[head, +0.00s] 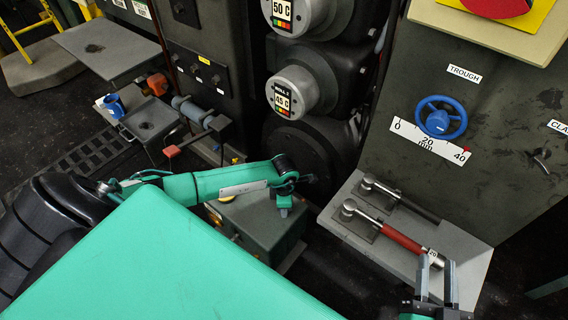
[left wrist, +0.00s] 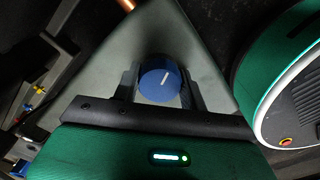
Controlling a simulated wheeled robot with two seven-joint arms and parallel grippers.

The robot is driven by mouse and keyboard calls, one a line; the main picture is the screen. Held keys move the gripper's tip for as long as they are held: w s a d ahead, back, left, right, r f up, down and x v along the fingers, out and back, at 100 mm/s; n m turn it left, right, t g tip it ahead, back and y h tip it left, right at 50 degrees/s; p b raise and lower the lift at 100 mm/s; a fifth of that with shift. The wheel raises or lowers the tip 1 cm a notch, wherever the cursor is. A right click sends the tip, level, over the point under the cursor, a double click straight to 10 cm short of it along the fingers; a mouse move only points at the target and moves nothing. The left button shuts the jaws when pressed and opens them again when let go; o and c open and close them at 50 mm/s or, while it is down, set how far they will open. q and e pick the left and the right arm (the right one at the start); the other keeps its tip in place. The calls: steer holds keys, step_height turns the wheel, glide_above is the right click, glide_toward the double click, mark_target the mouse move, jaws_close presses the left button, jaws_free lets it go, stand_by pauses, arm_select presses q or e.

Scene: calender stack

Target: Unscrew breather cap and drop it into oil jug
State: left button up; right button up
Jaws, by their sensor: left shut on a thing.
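The blue breather cap (left wrist: 160,80) has a white line across its top. In the left wrist view it sits between the fingers of my left gripper (left wrist: 159,92), which is shut on it above a grey-green housing (left wrist: 195,55). I cannot tell whether the cap still touches the housing. In the head view, my left arm reaches over the green housing (head: 268,225), and the cap and fingertips are hidden. A small blue vessel (head: 113,105), perhaps the oil jug, stands at the left. My right gripper (head: 435,270) is open at the lower right, with its fingers apart.
A grey shelf (head: 460,262) at the right bears two wrench-like tools, one with a red handle (head: 398,237) ending near my right gripper. A dark tray (head: 150,122) and an orange item (head: 157,84) are near the blue vessel. Machine rolls and a panel with a blue handwheel (head: 438,120) stand behind.

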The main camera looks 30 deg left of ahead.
arm_select(q)
steer(key=shift+n, duration=0.5)
steer(key=shift+r+n+p, duration=0.1)
steer(key=shift+n+p, duration=0.35)
steer(key=shift+n, duration=0.55)
steer(key=shift+n+p, duration=0.55)
steer(key=shift+n, duration=0.55)
